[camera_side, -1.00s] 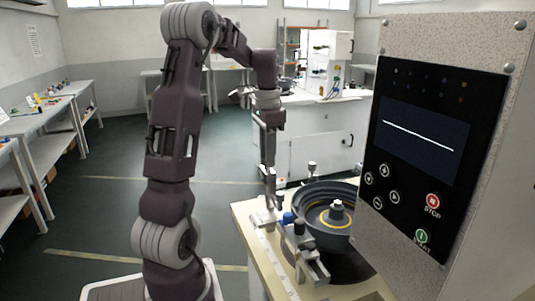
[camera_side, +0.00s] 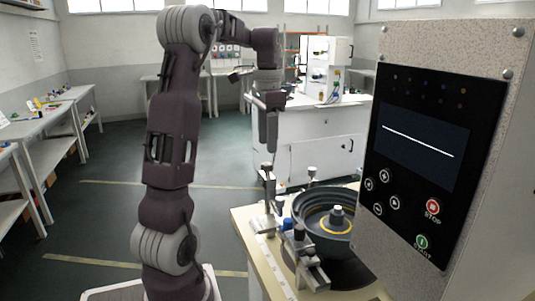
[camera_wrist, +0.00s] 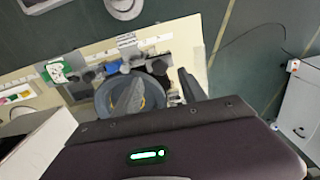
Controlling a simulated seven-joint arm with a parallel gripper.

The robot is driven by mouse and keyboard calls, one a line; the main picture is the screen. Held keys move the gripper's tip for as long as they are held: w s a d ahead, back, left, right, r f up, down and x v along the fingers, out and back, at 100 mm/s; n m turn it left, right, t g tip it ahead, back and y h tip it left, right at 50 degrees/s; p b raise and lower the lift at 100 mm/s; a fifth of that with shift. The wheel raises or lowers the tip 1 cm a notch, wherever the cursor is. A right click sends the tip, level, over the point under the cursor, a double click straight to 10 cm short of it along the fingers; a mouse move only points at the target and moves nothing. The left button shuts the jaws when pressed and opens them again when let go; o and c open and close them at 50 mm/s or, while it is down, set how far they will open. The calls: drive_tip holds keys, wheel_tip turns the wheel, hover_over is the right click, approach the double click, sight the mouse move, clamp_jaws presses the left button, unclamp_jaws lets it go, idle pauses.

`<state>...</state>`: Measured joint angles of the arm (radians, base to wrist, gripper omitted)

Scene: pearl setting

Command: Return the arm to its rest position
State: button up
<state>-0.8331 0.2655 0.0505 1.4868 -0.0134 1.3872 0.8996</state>
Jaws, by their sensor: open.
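My gripper (camera_side: 271,148) hangs pointing down from my raised arm, above the left back part of the cream worktable (camera_side: 244,218). It is clear of the fixtures below it. In the wrist view my gripper (camera_wrist: 160,92) has its two fingers apart, with nothing visible between them. The fingers stand in front of part of the dark round bowl (camera_wrist: 103,98), which also shows on the table in the side view (camera_side: 310,203).
Small metal fixtures (camera_side: 306,262) and a blue-topped part (camera_side: 287,224) stand beside the bowl. A control panel (camera_side: 440,150) fills the right side. A white cabinet (camera_side: 318,158) stands behind. Side benches (camera_side: 40,122) line the left; open floor lies between.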

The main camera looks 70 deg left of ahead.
drive_tip(key=shift+r, duration=0.6)
drive_tip(key=shift+d+r, duration=0.1)
drive_tip(key=shift+d, duration=0.2)
drive_tip(key=d+r+t, duration=0.2)
drive_tip(key=d, duration=0.9)
drive_tip(key=s+d+f+t, duration=0.1)
drive_tip(key=s+d+f, duration=0.2)
drive_tip(key=s+d, duration=0.3)
drive_tip(key=s+d+f+t, duration=0.2)
drive_tip(key=s+d, duration=0.4)
drive_tip(key=d, duration=0.5)
drive_tip(key=shift+d+f+t, duration=0.3)
drive_tip(key=shift+f, duration=0.15)
